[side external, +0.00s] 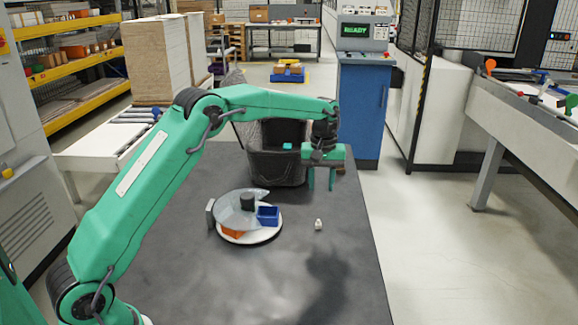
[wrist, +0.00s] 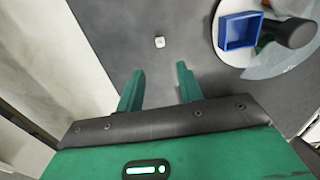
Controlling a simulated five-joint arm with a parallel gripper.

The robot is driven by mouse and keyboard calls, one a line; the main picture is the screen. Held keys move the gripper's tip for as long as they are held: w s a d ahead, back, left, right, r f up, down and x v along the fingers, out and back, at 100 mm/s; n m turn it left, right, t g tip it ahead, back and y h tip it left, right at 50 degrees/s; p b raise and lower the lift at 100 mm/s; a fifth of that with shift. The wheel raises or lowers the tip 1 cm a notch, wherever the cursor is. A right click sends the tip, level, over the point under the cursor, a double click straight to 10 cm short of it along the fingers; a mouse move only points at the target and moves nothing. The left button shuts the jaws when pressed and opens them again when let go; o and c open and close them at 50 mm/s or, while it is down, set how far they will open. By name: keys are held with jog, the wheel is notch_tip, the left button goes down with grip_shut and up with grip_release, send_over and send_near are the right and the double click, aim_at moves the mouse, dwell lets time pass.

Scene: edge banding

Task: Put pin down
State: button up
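A small whitish pin (side external: 318,225) stands on the dark table (side external: 200,285), right of the round turntable. It also shows in the wrist view (wrist: 159,42), ahead of my fingers and apart from them. My gripper (side external: 322,180) is above the table, fingers pointing down, beyond the pin in the side view. In the wrist view my gripper (wrist: 160,85) has its two green fingers spread, with only bare table between them.
A round white turntable (side external: 262,236) carries a blue open box (side external: 268,215), an orange part (side external: 232,233), a dark knob and a clear cover. A black bin (side external: 277,168) stands at the table's back. The front table area is clear.

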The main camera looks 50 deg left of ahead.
jog(key=s+d+r+m+t, duration=0.2)
jog(key=s+r+m+t, duration=0.15)
jog(key=s+r, duration=1.15)
jog(key=s+d+f+m+t, duration=0.1)
jog(key=s+m, duration=0.1)
jog(key=s, duration=0.9)
jog(key=s+f+m+t, duration=0.1)
jog(key=s+f+m, duration=0.1)
jog(key=s, duration=0.8)
jog(key=shift+s+d+f+m, duration=0.25)
jog(key=shift+s+d+m, duration=0.15)
jog(key=shift+m, duration=0.35)
